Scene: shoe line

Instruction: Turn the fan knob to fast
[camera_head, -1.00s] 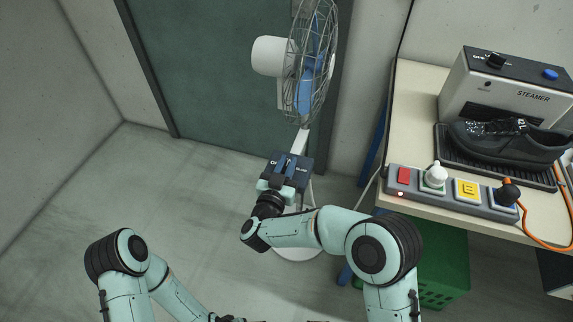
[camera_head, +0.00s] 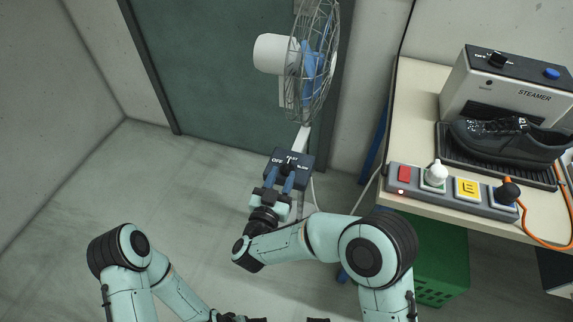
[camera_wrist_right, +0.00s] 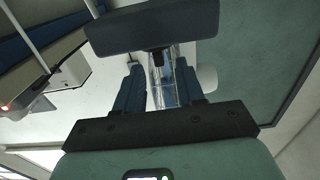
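The fan (camera_head: 300,58) stands by the door with a dark control box (camera_head: 301,161) on its pole. The box reads OFF at left and SLOW at right; a label at its top edge is only partly legible. A small black knob (camera_head: 289,166) sits mid-box, its pale mark seeming to point up; the exact setting is too small to confirm. My right gripper (camera_head: 280,178) is open just below the knob, fingers apart and empty. In the right wrist view, the box (camera_wrist_right: 155,27) lies beyond the open fingers (camera_wrist_right: 159,82). My left gripper (camera_head: 240,318) is mostly cut off at the bottom edge.
At right a table (camera_head: 416,105) carries a steamer (camera_head: 510,85), a black shoe (camera_head: 505,138) and a switch strip (camera_head: 450,190). A green crate (camera_head: 440,262) stands under it. The floor at left is clear.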

